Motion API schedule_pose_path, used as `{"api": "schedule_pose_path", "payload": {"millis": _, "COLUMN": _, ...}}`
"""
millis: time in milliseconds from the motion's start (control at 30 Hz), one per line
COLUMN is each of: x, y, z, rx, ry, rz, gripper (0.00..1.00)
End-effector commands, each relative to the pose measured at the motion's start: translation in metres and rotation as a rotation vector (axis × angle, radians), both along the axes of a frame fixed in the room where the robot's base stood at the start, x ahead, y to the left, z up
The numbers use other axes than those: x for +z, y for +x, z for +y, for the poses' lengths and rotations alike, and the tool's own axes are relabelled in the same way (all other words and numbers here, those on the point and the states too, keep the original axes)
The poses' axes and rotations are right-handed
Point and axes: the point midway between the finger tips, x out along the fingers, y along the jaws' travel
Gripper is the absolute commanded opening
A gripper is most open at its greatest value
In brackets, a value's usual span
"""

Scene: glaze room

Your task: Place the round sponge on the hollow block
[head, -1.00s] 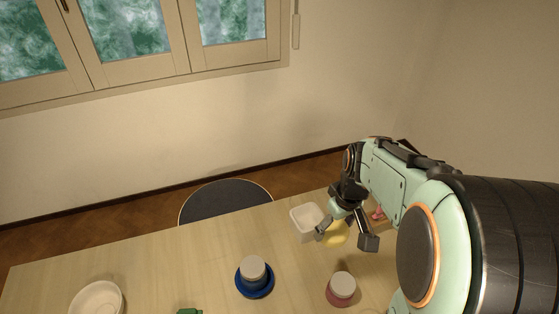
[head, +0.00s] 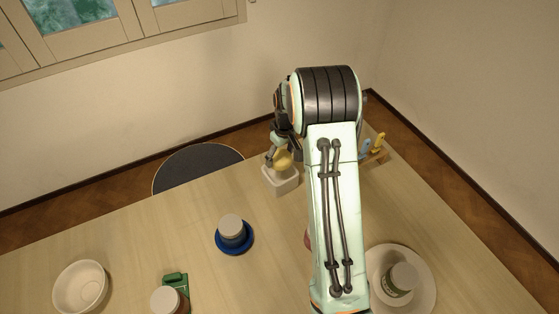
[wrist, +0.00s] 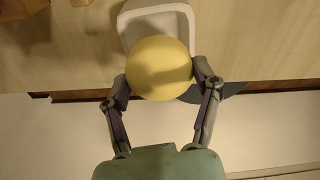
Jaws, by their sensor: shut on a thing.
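The round sponge (head: 284,160) is a yellow disc. My gripper (head: 281,156) is shut on it at the far side of the table. In the wrist view the sponge (wrist: 158,68) sits between the two fingers of my gripper (wrist: 161,82), one on each side. The hollow block (head: 281,184) is white with an open top and stands upright on the table, right below the sponge. In the wrist view the block's rim (wrist: 126,30) shows around the sponge, which hides part of the opening. I cannot tell whether the sponge touches the block.
A blue saucer (head: 235,247) holds a lidded jar (head: 231,226). A white bowl (head: 80,287), a green item (head: 176,282) and another lidded jar (head: 168,301) are at the left. A white plate (head: 428,288) with a jar (head: 400,281) is at the right. My arm hides part of the table.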

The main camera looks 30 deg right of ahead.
Motion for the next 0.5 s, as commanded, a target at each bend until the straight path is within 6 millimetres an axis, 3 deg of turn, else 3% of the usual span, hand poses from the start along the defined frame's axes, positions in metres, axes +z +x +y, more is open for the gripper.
{"api": "schedule_pose_path", "payload": {"millis": 200, "x": -0.031, "y": 0.000, "z": 0.000, "rx": -0.001, "ry": 0.002, "rz": 0.002, "gripper": 0.44}}
{"api": "schedule_pose_path", "payload": {"millis": 500, "x": -0.032, "y": 0.000, "z": 0.000, "rx": 0.000, "ry": 0.001, "rz": 0.001, "gripper": 0.44}}
